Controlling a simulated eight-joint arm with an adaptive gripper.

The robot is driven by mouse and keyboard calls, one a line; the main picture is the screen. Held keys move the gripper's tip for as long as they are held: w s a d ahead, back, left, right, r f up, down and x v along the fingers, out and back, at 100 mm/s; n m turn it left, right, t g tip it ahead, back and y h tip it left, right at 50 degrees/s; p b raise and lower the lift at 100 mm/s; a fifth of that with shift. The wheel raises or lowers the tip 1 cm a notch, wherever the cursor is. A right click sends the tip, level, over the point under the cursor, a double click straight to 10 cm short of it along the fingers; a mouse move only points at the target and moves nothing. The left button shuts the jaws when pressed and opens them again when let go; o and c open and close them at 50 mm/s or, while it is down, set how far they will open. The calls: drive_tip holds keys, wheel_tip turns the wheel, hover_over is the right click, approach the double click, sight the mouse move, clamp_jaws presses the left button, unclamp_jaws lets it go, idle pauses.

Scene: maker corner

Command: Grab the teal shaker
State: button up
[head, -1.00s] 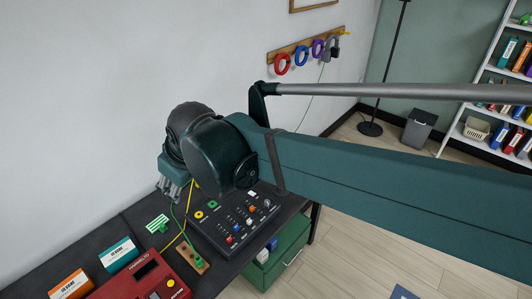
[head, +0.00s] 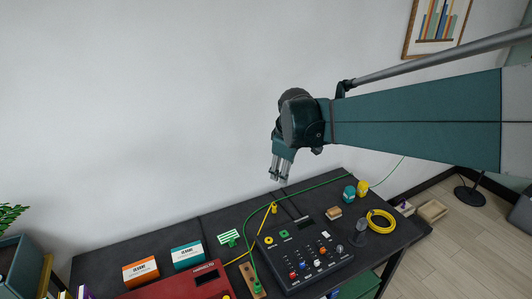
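A small teal shaker (head: 349,194) stands on the dark tabletop at the right in the head view, close beside a yellow container (head: 362,188). Its surface detail is too small to make out. My gripper (head: 279,181) hangs pointing down to the left of the shaker, in front of the white wall and apart from the shaker. Its fingers look spread with a gap and nothing between them.
A black control panel (head: 305,256), a yellow cable coil (head: 381,221), a grey cylinder (head: 362,227) and a small wooden block (head: 334,212) lie around the shaker. Orange (head: 141,271) and teal (head: 187,255) boxes stand left.

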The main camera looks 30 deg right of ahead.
drive_tip(key=w+d+f+n+g, duration=0.1)
drive_tip(key=w+d+f, duration=0.15)
drive_tip(key=d, duration=0.35)
drive_tip(key=w+d+f+n, duration=0.2)
drive_tip(key=w+d, duration=0.2)
drive_tip(key=d, duration=0.1)
drive_tip(key=n+g+b, duration=0.1)
drive_tip(key=n+g, duration=0.2)
drive_tip(key=n, duration=0.4)
hover_over(350, 189)
drive_tip(key=a, duration=0.2)
drive_tip(key=f, duration=2.5)
drive_tip(key=shift+w+d+f, duration=0.2)
drive_tip(key=shift+w, duration=0.05)
drive_tip(key=shift+s+d+f, duration=0.15)
drive_tip(key=shift+d+f, duration=0.25)
drive_tip(key=shift+f, duration=0.15)
drive_tip(key=shift+d+f, duration=0.2)
drive_tip(key=shift+f, duration=0.95)
drive_tip(key=shift+f, duration=0.15)
drive_tip(key=shift+d+f+b, duration=0.25)
drive_tip(key=shift+f+b, duration=0.05)
drive_tip(key=shift+f, duration=0.9)
drive_tip(key=shift+d+f+b, duration=0.2)
drive_tip(key=shift+f+b, duration=0.1)
drive_tip(key=shift+f, duration=0.9)
